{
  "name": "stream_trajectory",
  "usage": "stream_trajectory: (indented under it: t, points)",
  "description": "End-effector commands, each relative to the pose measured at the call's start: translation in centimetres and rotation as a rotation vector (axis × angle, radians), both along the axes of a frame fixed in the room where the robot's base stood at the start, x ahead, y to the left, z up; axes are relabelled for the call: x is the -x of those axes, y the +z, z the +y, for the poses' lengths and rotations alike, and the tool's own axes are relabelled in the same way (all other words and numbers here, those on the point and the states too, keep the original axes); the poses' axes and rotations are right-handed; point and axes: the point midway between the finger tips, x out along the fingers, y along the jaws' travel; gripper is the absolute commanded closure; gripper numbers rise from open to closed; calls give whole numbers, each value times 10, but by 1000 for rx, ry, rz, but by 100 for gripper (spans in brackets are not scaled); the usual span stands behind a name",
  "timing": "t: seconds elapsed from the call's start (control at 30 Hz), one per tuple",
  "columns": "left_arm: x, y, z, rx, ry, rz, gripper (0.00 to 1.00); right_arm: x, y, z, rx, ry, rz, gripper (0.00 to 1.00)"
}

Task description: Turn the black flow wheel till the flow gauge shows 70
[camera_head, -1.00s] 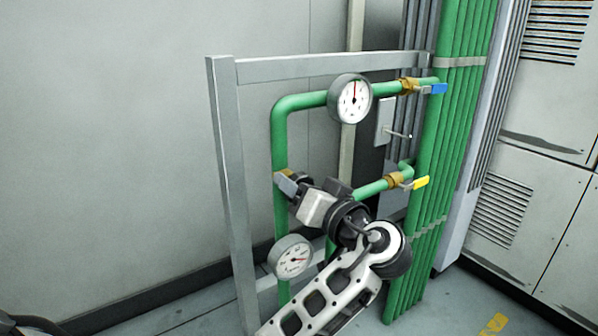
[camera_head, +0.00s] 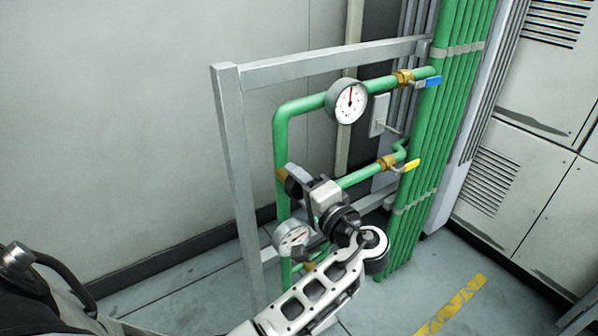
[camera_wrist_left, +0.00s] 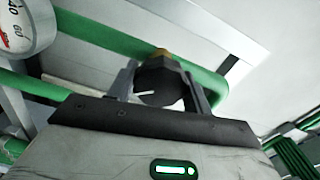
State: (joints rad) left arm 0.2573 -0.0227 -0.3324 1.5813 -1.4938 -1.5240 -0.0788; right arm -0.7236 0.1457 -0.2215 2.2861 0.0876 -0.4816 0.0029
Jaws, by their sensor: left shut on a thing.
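The black flow wheel (camera_wrist_left: 160,82) sits between the two fingers of my left gripper (camera_wrist_left: 163,88) in the left wrist view, with brass behind it. In the head view my left gripper (camera_head: 297,180) is shut on the wheel at the left upright green pipe, and mostly hides it. A round white upper gauge (camera_head: 350,103) has its needle pointing about straight up. A lower gauge (camera_head: 290,236) is partly covered by my left arm; its reading is too small to tell. A gauge edge (camera_wrist_left: 22,25) with 40 and 60 shows in the left wrist view. My right gripper is not in view.
Green pipes (camera_head: 284,140) run inside a grey metal frame (camera_head: 232,150). A blue-handled valve (camera_head: 428,82) and a yellow-handled valve (camera_head: 408,166) are on the right-hand branches. Grey cabinets (camera_head: 530,150) stand at the right. The floor at front right is clear.

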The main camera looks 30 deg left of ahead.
Motion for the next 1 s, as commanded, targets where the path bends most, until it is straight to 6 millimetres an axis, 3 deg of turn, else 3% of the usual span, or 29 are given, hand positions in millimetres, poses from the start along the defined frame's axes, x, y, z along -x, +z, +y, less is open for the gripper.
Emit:
stream_trajectory:
  t: [0.3,0.77,0.8,0.87,1.0]
  points:
    - [1,-1,-1,-36,1,93,73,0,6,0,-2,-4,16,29]
    - [1,-2,-1,-40,1,103,73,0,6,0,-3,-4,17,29]
    - [1,-2,-1,-40,1,103,45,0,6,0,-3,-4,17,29]
    - [1,-2,-1,-40,1,103,29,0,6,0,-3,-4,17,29]
    - [0,-1,-1,-41,0,101,29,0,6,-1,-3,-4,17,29]
